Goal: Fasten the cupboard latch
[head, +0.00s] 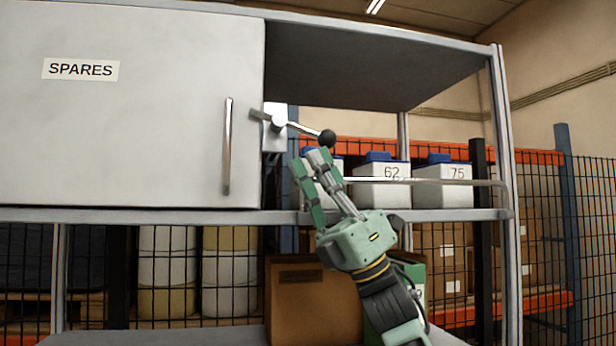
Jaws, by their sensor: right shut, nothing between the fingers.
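The grey cupboard door (150,110) with a SPARES label is closed at the left. The latch (276,122) sits on a pale plate at the door's right edge. Its lever slopes slightly down to the right and ends in a black ball knob (327,138). My right gripper (310,161), green and grey, is shut and empty, pointing up just below the lever and left of the knob. Contact with the lever cannot be told. My left gripper is not in view.
A vertical bar handle (227,146) is on the door. White bins with blue tops, numbered 62 (380,186) and 75 (443,186), stand on the shelf at right behind a thin rail (430,181). A brown box (313,305) stands below. The space above the knob is open.

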